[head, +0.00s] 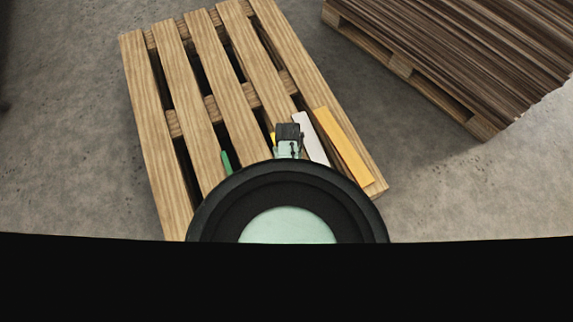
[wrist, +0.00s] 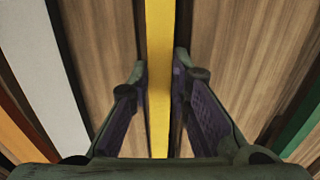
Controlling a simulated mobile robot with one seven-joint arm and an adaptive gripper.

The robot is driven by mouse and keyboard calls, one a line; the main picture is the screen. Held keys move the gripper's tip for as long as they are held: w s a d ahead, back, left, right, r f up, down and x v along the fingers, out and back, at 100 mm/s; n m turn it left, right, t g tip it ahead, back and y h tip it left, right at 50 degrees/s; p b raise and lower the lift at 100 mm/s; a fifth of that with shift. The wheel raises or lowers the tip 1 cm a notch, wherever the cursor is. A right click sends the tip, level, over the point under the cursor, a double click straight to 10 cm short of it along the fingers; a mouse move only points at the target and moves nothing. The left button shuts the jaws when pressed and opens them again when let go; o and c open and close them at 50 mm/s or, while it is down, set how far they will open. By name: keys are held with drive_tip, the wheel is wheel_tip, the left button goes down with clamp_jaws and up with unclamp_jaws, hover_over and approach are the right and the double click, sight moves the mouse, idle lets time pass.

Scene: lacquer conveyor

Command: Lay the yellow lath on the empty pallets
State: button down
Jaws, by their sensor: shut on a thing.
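The yellow lath (wrist: 159,50) runs lengthwise through the middle of the wrist view, between the two fingers of my gripper (wrist: 160,72). The fingers are shut on it from both sides. In the head view, only a small yellow piece of it (head: 273,138) shows beside my gripper (head: 288,142), and my arm hides the rest. The lath is over the slatted wooden pallet (head: 142,90). I cannot tell whether it touches the boards.
A white lath (head: 309,135) and an orange lath (head: 343,146) lie on the pallet's right side. A green lath (head: 226,162) is left of my gripper. The pallet's far boards are bare. A stack of dark brown sheets (head: 465,50) stands on another pallet at the upper right.

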drive_tip(key=shift+r, duration=0.15)
drive_tip(key=c, duration=1.5)
unclamp_jaws()
drive_tip(key=shift+f, duration=0.2)
drive_tip(key=shift+r, duration=0.15)
